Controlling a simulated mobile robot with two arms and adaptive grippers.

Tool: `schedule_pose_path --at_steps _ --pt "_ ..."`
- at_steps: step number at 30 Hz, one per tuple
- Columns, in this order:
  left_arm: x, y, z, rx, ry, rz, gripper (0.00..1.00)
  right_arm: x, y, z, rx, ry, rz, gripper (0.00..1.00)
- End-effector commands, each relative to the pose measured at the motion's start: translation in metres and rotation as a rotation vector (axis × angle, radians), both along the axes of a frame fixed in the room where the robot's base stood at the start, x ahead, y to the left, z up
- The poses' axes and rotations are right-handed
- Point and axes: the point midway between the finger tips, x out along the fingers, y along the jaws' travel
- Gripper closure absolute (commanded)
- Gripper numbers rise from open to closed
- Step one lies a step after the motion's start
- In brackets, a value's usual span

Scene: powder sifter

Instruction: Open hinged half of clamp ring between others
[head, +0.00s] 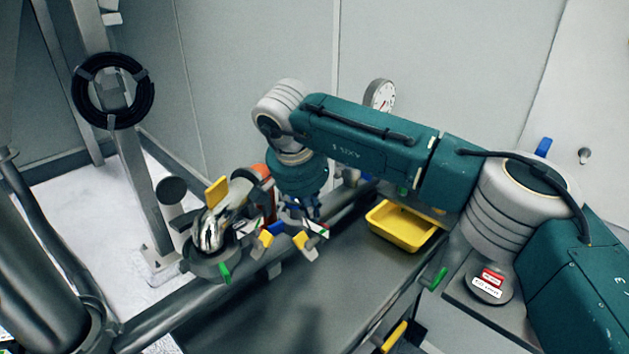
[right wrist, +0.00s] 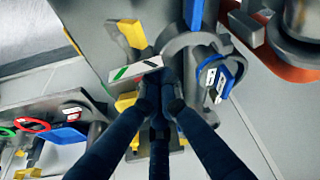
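My right gripper (head: 288,222) reaches down from the teal arm, next to a cluster of small fittings with yellow and blue parts. In the right wrist view its dark blue fingers (right wrist: 161,100) converge close together over grey metal and yellow blocks. Whether they touch or hold anything is unclear. A grey rounded collar (right wrist: 190,42), which may be part of the clamp ring, lies just beyond the fingertips; its hinge cannot be made out. In the head view a shiny metal fitting (head: 209,233) with a yellow tab stands left of the gripper. My left gripper is not in view.
A yellow tray (head: 402,226) sits right of the gripper on the dark bench (head: 300,310). A striped label plate (right wrist: 135,72) lies close to the fingertips. Red and blue handles (right wrist: 33,125) stand at the left of the wrist view. The front of the bench is clear.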

Motion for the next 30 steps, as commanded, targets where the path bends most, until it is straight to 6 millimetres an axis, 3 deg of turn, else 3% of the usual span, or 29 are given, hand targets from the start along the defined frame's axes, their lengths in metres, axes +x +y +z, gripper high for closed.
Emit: schedule_pose_path --at_steps 30 --pt "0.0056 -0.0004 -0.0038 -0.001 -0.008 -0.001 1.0 -0.0105 0.0111 -0.0003 0.001 0.001 0.002 1.0"
